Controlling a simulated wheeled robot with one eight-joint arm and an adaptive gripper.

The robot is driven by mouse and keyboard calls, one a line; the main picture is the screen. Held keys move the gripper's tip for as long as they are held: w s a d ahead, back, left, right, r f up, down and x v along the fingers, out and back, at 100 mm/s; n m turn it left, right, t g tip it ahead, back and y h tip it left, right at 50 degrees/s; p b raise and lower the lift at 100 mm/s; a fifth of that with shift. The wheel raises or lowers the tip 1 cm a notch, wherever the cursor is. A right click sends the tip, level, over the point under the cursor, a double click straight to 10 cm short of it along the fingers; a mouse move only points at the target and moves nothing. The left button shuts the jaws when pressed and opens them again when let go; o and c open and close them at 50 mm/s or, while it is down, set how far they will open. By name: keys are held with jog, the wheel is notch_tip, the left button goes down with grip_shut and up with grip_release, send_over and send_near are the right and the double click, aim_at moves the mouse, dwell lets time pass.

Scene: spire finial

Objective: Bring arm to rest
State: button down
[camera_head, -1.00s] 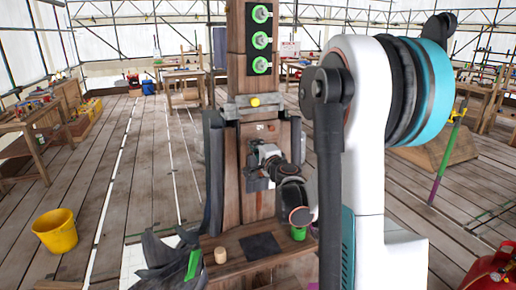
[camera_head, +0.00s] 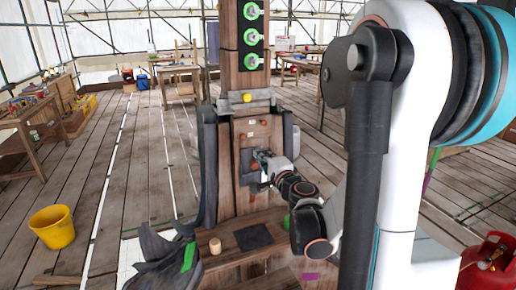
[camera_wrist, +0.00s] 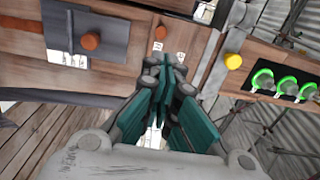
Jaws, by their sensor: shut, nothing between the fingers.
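My gripper (camera_head: 261,157) is shut and empty in front of the wooden post (camera_head: 228,183), at the height of its lower panel. In the wrist view its teal fingers (camera_wrist: 165,82) meet with nothing visible between them. The arm is bent, with its forearm reaching in from the lower right. In the wrist view an orange-brown knob (camera_wrist: 90,41) on a dark plate and a second such knob (camera_wrist: 160,32) lie past the fingers. A yellow knob (camera_wrist: 233,61) sits to their right. Whether the fingers touch the post cannot be told.
Green-ringed fittings (camera_head: 252,36) line the post's upper part. A wooden cylinder (camera_head: 215,246) and a dark square (camera_head: 254,237) are on the ledge below. A dark draped bundle (camera_head: 165,262) is at lower left. A yellow bucket (camera_head: 53,228) and a red canister (camera_head: 487,263) stand on the floor.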

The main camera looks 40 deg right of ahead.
jog(key=shift+s+a, duration=0.1)
jog(key=shift+s, duration=0.3)
jog(key=shift+a, duration=0.1)
